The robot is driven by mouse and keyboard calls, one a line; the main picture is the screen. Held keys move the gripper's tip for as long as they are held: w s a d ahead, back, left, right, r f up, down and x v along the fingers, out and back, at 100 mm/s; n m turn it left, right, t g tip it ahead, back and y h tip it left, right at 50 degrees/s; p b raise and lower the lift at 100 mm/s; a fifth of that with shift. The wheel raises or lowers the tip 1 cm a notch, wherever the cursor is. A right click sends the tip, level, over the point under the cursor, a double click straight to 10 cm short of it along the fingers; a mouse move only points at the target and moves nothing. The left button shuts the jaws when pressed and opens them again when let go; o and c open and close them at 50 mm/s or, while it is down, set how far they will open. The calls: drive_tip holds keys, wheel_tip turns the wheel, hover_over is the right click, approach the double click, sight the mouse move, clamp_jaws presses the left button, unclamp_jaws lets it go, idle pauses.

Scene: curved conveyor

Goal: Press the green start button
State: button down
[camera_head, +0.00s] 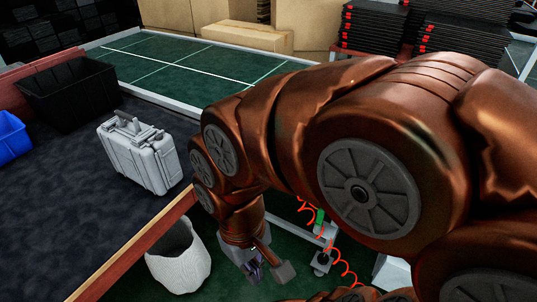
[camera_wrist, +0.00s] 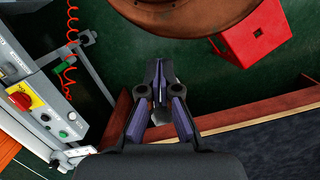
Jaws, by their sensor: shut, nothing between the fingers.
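A grey control box (camera_wrist: 50,105) shows at the left of the wrist view. It carries a red knob on a yellow plate (camera_wrist: 20,100) and several small round buttons. One small button (camera_wrist: 62,134) near the box's lower end looks greenish, but it is too small to be sure it is the green start button. My gripper (camera_wrist: 159,82) is shut and empty, to the right of the box and apart from it. In the head view my gripper (camera_head: 262,270) points down beside the wooden-edged belt. The box's button face is not visible there.
Red coiled cable (camera_wrist: 70,50) hangs by the box. A red stool-like block (camera_wrist: 245,38) stands on the green floor. In the head view, a silver case (camera_head: 142,155) and black crate (camera_head: 68,92) rest on the dark belt (camera_head: 60,220). A white basket (camera_head: 180,262) stands near my gripper.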

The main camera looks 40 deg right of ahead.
drive_tip(key=w+a+t+y+b, duration=0.1)
drive_tip(key=w+t+y+b, duration=0.15)
drive_tip(key=w, duration=1.45)
drive_tip(key=w+d+m+t+y+b, duration=0.1)
drive_tip(key=w+d+t, duration=0.1)
drive_tip(key=w+d, duration=0.35)
drive_tip(key=w+d+m+t+b, duration=0.1)
drive_tip(key=w+d+t, duration=0.1)
drive_tip(key=w, duration=0.7)
drive_tip(key=w+d+f+m+t+h+b, duration=0.1)
drive_tip(key=w+d+f+m, duration=0.15)
drive_tip(key=d, duration=0.65)
drive_tip(key=w+d+f+m+t+h, duration=0.1)
drive_tip(key=w+d+f+m+t, duration=0.15)
drive_tip(key=d, duration=0.55)
drive_tip(key=w+d+f+m+t+h+b, duration=0.15)
drive_tip(key=w+d, duration=0.25)
drive_tip(key=d, duration=0.5)
drive_tip(key=s+d+f+m+h, duration=0.1)
drive_tip(key=d+f, duration=0.3)
drive_tip(key=d, duration=0.7)
drive_tip(key=shift+s+f+m, duration=0.2)
drive_tip(key=shift+s+m, duration=0.25)
drive_tip(key=shift+s, duration=0.2)
drive_tip(key=shift+d+f+g, duration=0.1)
drive_tip(key=shift+g, duration=0.15)
wheel_tip(320, 180, down, 8)
drive_tip(key=b, duration=0.3)
drive_tip(key=shift+f+b, duration=0.35)
drive_tip(key=shift+b, duration=0.05)
